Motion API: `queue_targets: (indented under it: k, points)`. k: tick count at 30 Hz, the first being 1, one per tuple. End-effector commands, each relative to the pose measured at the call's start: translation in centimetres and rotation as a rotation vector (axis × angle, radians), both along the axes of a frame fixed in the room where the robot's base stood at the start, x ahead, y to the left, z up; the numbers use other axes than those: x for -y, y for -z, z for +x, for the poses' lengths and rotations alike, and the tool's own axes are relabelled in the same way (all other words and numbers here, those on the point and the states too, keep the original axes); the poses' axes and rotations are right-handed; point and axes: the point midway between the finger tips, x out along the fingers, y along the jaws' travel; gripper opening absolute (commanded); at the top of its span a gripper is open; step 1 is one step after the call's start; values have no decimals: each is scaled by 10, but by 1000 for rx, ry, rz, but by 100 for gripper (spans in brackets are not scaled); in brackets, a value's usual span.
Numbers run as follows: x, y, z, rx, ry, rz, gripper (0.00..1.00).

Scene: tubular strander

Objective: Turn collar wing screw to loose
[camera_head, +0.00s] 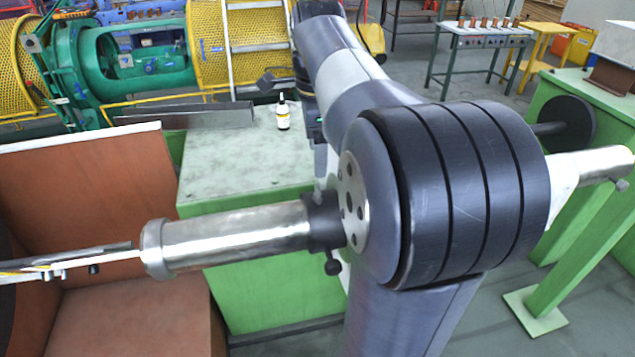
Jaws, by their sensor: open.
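A silver shaft (235,232) runs across the view from the left and passes behind my arm. A dark collar (322,222) sits around it just left of my big arm joint. A small dark knob (332,267) hangs under the collar, and a small grey piece (318,193) stands on its top. I cannot tell which of these is the wing screw, or how tight it is. My gripper (320,172) points down just above the collar. It is open, mostly hidden by my arm, and only a grey finger shows. I cannot tell whether it touches the grey piece.
A green cabinet (230,160) stands behind the shaft with a small bottle (283,112) on top. A brown box-like guard (75,190) fills the left. The shaft's right end (598,163) and a black disc (566,123) show by the green frame at right.

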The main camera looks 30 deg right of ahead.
Motion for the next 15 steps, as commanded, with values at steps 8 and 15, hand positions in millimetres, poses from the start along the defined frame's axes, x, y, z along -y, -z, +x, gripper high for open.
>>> queue_targets:
  k: [8, 15]
  points:
    - [0, 52, -1, -4, -2, 2, 67]
    - [0, 78, -1, 0, -2, 0, 67]
